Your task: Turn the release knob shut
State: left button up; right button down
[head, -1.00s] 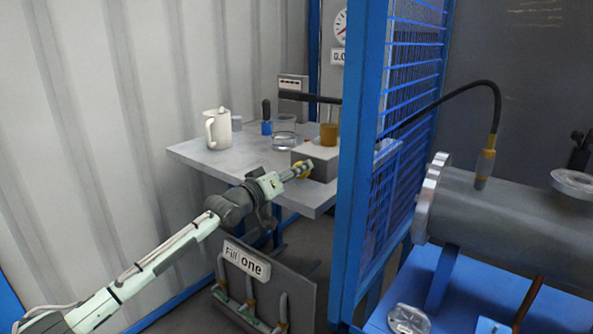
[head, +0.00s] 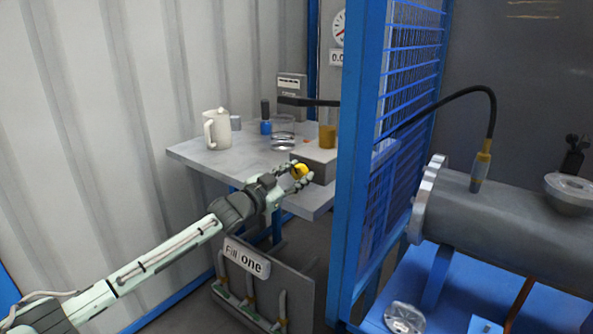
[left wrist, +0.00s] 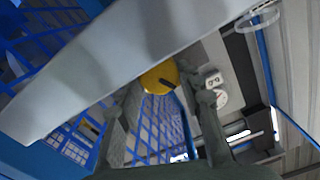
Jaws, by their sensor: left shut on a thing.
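The release knob (head: 300,171), a round yellow knob, is at the front face of a grey box (head: 322,170) on the table's near right side. My left gripper (head: 297,175) reaches it from the lower left and is shut on it, with fingers on either side. In the left wrist view the yellow knob (left wrist: 160,78) shows between the two grey fingers, partly covered by a large pale surface. I cannot read any mark on the knob that tells its turn position. My right gripper is not in view.
The grey table (head: 205,155) holds a white jug (head: 217,130), a glass dish (head: 283,133) and a brass cylinder (head: 327,136). A blue post (head: 356,150) with mesh stands close on the right. A "Fill one" panel (head: 265,290) is below the arm.

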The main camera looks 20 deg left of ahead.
pick_arm(q)
jog(key=m, duration=0.2)
jog(key=shift+m, duration=0.3)
jog(key=shift+d+f+m, duration=0.1)
jog(key=shift+m, duration=1)
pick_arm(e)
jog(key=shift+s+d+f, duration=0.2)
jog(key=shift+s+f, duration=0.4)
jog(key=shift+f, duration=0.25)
pick_arm(q)
jog(key=o, duration=0.9)
jog(key=shift+s, duration=0.15)
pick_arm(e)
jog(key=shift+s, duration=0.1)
pick_arm(q)
jog(key=v, duration=1.2)
